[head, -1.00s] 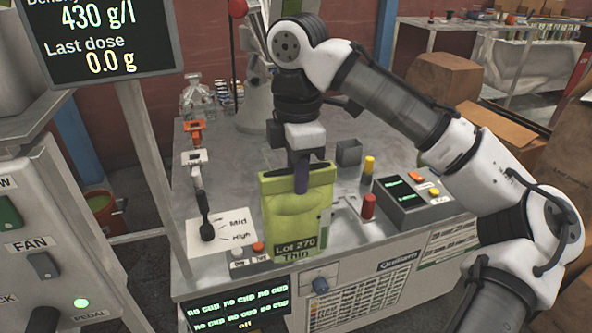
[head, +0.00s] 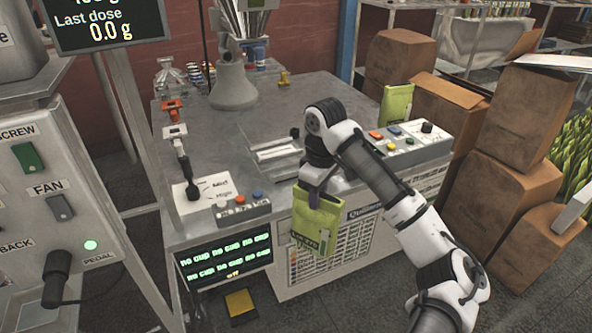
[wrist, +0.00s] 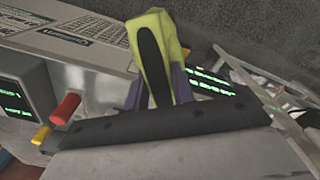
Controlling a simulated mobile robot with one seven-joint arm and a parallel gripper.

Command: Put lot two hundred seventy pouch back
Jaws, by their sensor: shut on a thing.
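The lime-green pouch (head: 322,222) hangs from my gripper (head: 314,190) in the head view, tilted, in front of the workbench's front edge. Its dark label is small and slanted; the earlier head frame reads "Lot 270 Thin". In the wrist view the pouch (wrist: 165,50) shows edge-on between the purple fingers of my gripper (wrist: 160,92), which is shut on its top. A second lime-green pouch (head: 396,104) stands at the back right beside the cartons; its label cannot be read.
The metal workbench (head: 215,140) carries a button box (head: 412,142) at right and a lever (head: 186,170) at left. Stacked cartons (head: 515,145) fill the right side. A yellow pedal (head: 239,303) lies on the floor before the bench.

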